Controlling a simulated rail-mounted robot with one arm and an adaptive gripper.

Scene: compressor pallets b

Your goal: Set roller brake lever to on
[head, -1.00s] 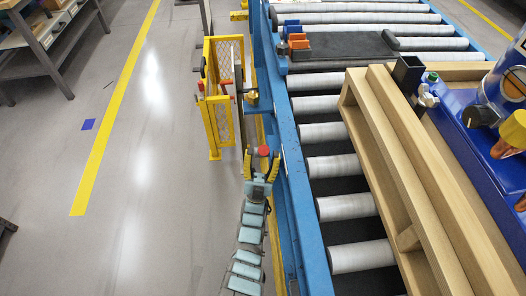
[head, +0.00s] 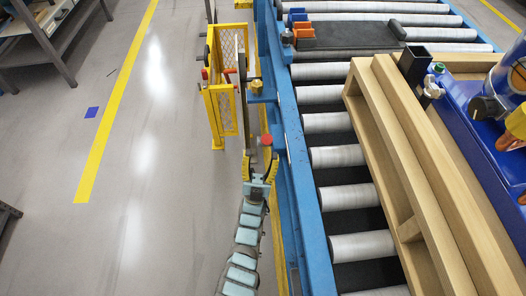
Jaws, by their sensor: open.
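A red round knob (head: 267,140) shows at the left side of the blue conveyor frame (head: 297,190); it looks like the end of the roller brake lever, but the lever's shaft and its on and off marks cannot be made out. My gripper (head: 258,158), with yellow-sided fingers, is open at the outer side of the frame. The knob lies just beyond its fingertips, closest to the right finger. I cannot tell whether they touch. Nothing is seen held between the fingers.
A yellow mesh guard (head: 214,115) stands left of the frame, beyond my gripper. A yellow knob on a blue bracket (head: 257,88) juts from the frame. A wooden pallet (head: 405,165) with a blue machine lies on the rollers.

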